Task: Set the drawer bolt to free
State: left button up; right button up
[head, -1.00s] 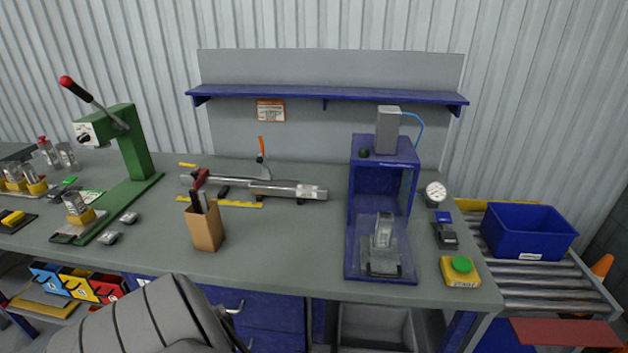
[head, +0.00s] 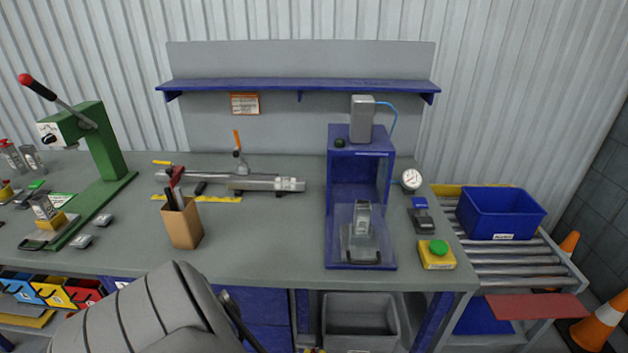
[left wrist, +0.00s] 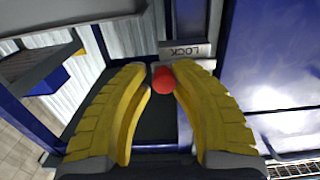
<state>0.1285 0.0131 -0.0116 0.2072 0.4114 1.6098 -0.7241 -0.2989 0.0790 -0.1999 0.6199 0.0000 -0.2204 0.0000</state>
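The red ball knob of the bolt (left wrist: 163,80) shows in the left wrist view, in front of a grey plate (left wrist: 184,50) that reads LOCK upside down. My left gripper (left wrist: 161,88) is open, its two yellow fingers on either side of the knob. The knob appears between or just beyond the fingertips; I cannot tell whether they touch it. The rest of the bolt is hidden. The blue drawer fronts (head: 272,310) show under the bench in the head view, partly behind my left arm. My right gripper is not in view.
A grey bin (head: 360,305) sits below. A roller conveyor (head: 500,265) lies at right.

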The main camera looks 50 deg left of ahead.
pick_arm(q)
jog(key=o, duration=0.5)
jog(key=shift+w, duration=0.1)
jog(key=shift+v, duration=6.05)
